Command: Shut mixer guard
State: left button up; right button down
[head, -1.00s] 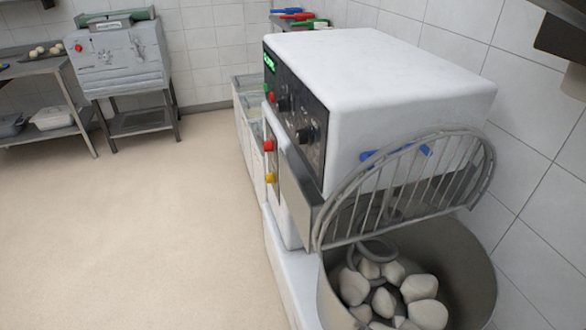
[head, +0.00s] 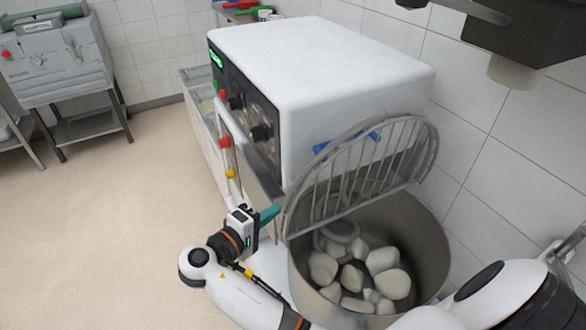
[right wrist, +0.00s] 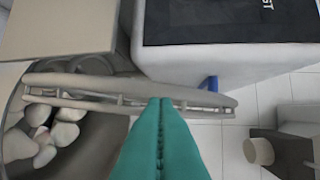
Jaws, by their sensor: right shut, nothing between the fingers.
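The mixer guard (head: 360,165), a grey barred half-round frame, stands raised and tilted above the bowl's back edge. The steel mixer bowl (head: 432,240) below it is open at the top and holds several pale dough pieces (head: 383,261). My right gripper (head: 274,212) is shut and empty, its teal fingers close to the guard's lower left end. In the right wrist view the guard (right wrist: 80,88) appears nearly edge-on, and the shut fingertips (right wrist: 160,101) overlap its rim; I cannot tell whether they touch. My left gripper is not in view.
The white mixer body (head: 330,60) with its control panel stands behind the bowl. A tiled wall (head: 490,150) is close on the right, with a dark fixture (head: 520,40) above. The floor (head: 110,220) at left is clear. A grey machine (head: 55,60) stands at the back left.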

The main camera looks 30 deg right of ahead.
notch_tip(320, 180, up, 5)
jog(key=a+m+h, duration=0.1)
jog(key=h, duration=0.1)
jog(key=shift+g, duration=0.3)
jog(key=p+x, duration=0.1)
jog(key=x, duration=0.1)
jog(key=p+x, duration=0.1)
jog(key=x, duration=0.2)
jog(key=p+x, duration=0.1)
jog(key=x, duration=0.2)
jog(key=shift+w+p, duration=0.4)
jog(key=shift+x, duration=0.8)
jog(key=shift+f, duration=0.1)
jog(key=shift+f, duration=0.1)
